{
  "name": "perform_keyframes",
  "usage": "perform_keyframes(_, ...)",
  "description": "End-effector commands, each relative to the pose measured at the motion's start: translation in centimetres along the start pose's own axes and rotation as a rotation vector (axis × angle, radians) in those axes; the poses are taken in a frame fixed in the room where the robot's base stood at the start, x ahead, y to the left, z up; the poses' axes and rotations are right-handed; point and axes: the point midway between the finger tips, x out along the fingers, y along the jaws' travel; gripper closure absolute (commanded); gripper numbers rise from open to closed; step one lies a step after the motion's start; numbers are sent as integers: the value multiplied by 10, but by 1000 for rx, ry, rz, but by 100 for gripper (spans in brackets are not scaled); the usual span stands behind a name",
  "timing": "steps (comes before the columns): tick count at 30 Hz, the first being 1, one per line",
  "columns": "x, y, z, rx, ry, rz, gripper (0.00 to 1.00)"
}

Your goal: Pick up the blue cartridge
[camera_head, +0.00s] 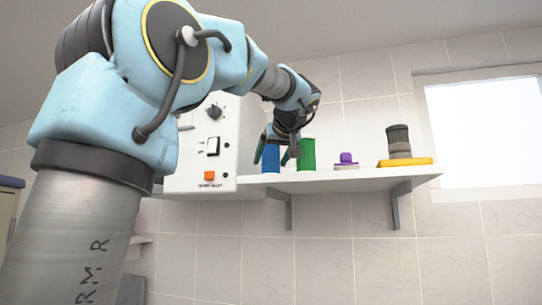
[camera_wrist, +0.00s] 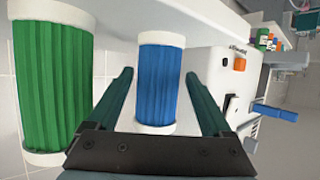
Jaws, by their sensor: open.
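The blue cartridge (camera_head: 271,160) stands upright on the wall shelf, close to the white control box. In the wrist view the blue cartridge (camera_wrist: 162,84) is a pleated blue cylinder with white end caps. My gripper (camera_wrist: 160,88) is open, with one finger on each side of the cartridge in the wrist view. No contact is visible. In the head view my gripper (camera_head: 280,155) is at the cartridge and partly covers it.
A green cartridge (camera_head: 306,154) stands close to the right of the blue one; it also shows in the wrist view (camera_wrist: 54,86). The shelf (camera_head: 370,179) also holds a purple-topped item (camera_head: 346,159) and a grey knobbed item on a yellow base (camera_head: 399,146). The white control box (camera_head: 208,150) is at left.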

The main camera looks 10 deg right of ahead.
Motion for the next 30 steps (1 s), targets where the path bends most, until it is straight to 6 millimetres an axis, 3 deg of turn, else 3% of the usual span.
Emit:
perform_keyframes(10,39,2,-5,2,-1,-4,16)
perform_keyframes(20,45,2,-2,-1,-1,0,17)
perform_keyframes(30,45,2,-2,0,0,0,56)
